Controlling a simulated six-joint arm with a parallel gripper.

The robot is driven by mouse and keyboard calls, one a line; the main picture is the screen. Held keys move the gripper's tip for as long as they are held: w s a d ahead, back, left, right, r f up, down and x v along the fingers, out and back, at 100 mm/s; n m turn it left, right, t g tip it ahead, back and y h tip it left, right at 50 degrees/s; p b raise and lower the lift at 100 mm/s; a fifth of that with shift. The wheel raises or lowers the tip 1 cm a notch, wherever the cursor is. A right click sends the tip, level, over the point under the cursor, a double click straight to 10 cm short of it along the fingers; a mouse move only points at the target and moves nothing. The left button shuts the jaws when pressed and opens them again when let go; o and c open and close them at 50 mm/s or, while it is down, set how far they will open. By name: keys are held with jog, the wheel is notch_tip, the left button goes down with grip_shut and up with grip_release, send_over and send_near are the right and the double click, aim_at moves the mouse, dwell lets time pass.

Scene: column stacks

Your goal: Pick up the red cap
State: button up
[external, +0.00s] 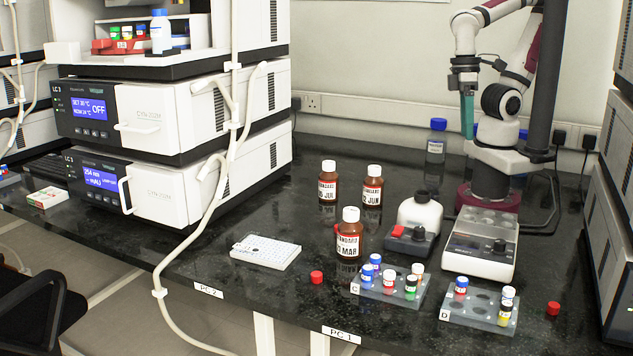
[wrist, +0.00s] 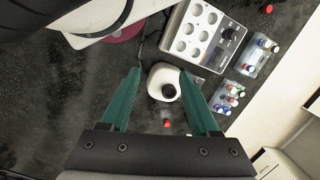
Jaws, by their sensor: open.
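One small red cap (external: 317,277) lies on the dark bench left of rack C. Another red cap (external: 553,308) lies right of rack D, and a red cap shows at the top right of the wrist view (wrist: 268,8). My gripper (external: 467,115) hangs high at the back right, fingers down, well away from both caps. In the wrist view its two green fingers (wrist: 160,72) are apart with nothing held. A small red spot (wrist: 167,123) shows between the fingers, on or near the mixer; I cannot tell whether it is a cap. The left cap is not clearly identifiable there.
Rack C (external: 366,288) and rack D (external: 456,312) hold capped vials. Brown bottles (external: 348,240) stand behind rack C. A white mixer (external: 420,213) and a white block device (external: 466,255) stand between my arm and the racks. A white plate (external: 265,251) lies left.

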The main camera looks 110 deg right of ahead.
jog(key=w+d+f+m+h, duration=0.1)
jog(key=w+d+f+m, duration=0.15)
jog(key=w+m, duration=0.85)
jog(key=w+d+f+m+h, duration=0.1)
jog(key=w+d+f+m, duration=0.35)
jog(key=w, duration=1.15)
jog(key=f+m, duration=0.1)
jog(key=f, duration=0.4)
jog(key=w+a+f+m, duration=0.1)
jog(key=f, duration=0.3)
jog(key=f+m, duration=0.1)
jog(key=f, duration=0.4)
jog(key=shift+w+a+f, duration=0.25)
jog(key=shift+w+f, duration=0.05)
jog(key=shift+w, duration=0.1)
grip_shut()
